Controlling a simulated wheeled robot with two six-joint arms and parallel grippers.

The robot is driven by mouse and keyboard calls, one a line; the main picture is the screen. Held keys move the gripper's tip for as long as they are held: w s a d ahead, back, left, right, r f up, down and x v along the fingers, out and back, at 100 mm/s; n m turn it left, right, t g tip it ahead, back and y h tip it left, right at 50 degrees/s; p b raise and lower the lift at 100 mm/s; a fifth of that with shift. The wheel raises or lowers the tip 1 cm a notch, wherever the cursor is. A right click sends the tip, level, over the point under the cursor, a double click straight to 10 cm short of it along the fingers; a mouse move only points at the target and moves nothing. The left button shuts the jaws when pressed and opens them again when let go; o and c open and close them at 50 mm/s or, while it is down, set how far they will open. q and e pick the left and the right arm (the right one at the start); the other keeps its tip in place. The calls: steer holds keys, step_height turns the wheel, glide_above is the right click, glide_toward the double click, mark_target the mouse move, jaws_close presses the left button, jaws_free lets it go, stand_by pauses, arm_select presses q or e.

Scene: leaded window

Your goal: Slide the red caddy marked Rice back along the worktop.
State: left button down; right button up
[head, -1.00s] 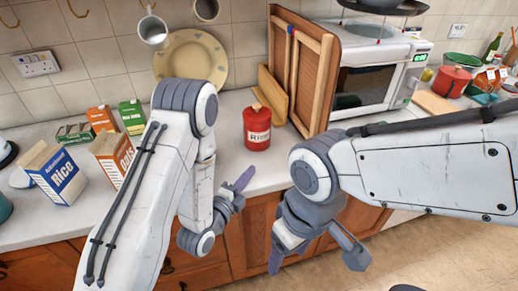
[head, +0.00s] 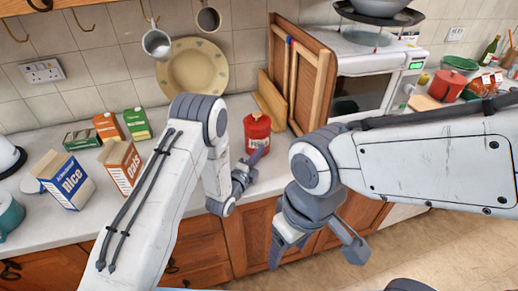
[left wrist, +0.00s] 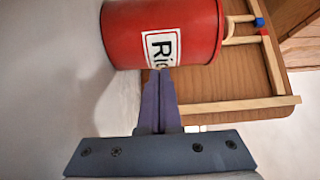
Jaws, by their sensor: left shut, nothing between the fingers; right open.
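The red caddy (head: 257,127) marked Rice stands upright on the worktop (head: 208,242), in front of the wooden boards. In the left wrist view the caddy (left wrist: 180,25) fills the top, its white label partly visible. My left gripper (head: 260,154) is shut and empty, low in front of the caddy. In the left wrist view my left gripper (left wrist: 159,73) has its fingertips at the label's lower edge; I cannot tell whether they touch it. My right gripper (head: 318,256) is open and empty, in front of the worktop's front edge.
Wooden boards (head: 300,70) and a microwave (head: 375,85) stand behind and right of the caddy. A plate (head: 191,67) leans on the wall. Food cartons, including a Rice box (head: 67,182) and an Oats box (head: 121,166), stand to the left.

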mark_target(256, 145)
arm_select(q)
steer(key=shift+w, duration=0.15)
steer(key=w+b, duration=0.1)
steer(key=w+a+b, duration=0.1)
steer(key=w, duration=0.1)
steer(key=shift+w+a+f+b, duration=0.1)
steer(key=shift+w+f+b, duration=0.05)
steer(key=shift+b, duration=0.15)
steer(key=shift+w, duration=0.15)
